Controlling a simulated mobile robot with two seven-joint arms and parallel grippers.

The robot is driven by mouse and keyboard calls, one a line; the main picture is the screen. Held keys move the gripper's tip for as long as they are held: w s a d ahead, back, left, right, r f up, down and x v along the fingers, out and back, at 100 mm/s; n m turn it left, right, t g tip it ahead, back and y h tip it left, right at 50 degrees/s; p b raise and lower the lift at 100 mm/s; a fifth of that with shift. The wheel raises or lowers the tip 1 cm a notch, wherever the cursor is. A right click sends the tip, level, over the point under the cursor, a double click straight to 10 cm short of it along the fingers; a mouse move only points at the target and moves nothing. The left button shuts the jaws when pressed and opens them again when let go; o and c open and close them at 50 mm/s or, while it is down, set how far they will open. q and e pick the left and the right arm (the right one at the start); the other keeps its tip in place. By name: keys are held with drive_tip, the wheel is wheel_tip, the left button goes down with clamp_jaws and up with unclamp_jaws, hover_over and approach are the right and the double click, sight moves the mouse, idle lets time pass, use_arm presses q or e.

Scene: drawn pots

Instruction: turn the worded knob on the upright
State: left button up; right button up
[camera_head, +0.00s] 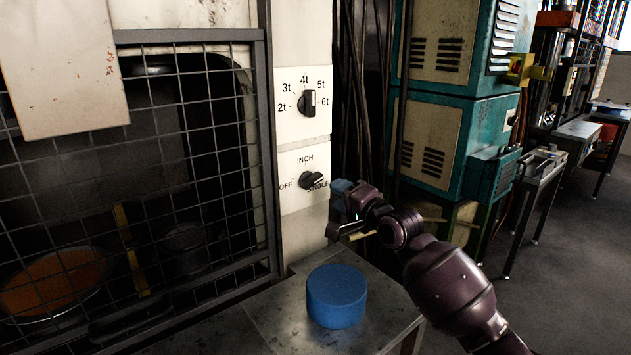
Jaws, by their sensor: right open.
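The worded knob (311,181) is a small black knob on the lower white plate (291,205) of the cream upright. The words OFF, INCH and SINGLE stand around it. Its bar lies towards the right, by SINGLE; its exact setting is hard to read. My right gripper (340,211) is open and empty, to the right of and below the knob, apart from it in the picture. Its arm comes in from the lower right. My left gripper is not in view.
A second black knob (307,103), marked 2t to 6t, sits above. A blue cylinder (337,297) stands on the metal table (272,326) below. A wire mesh guard (222,170) fills the left. Dark cables hang right of the upright, before teal cabinets (479,130).

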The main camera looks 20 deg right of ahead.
sight(316, 182)
drive_tip(key=x, duration=0.2)
drive_tip(key=b+x, duration=0.1)
drive_tip(key=x, duration=0.5)
drive_tip(key=shift+w+d+f, duration=0.1)
drive_tip(key=shift+w+f, duration=0.2)
drive_tip(key=shift+b+x, duration=0.35)
drive_tip(key=shift+x, duration=0.6)
drive_tip(key=shift+r, duration=0.15)
clamp_jaws()
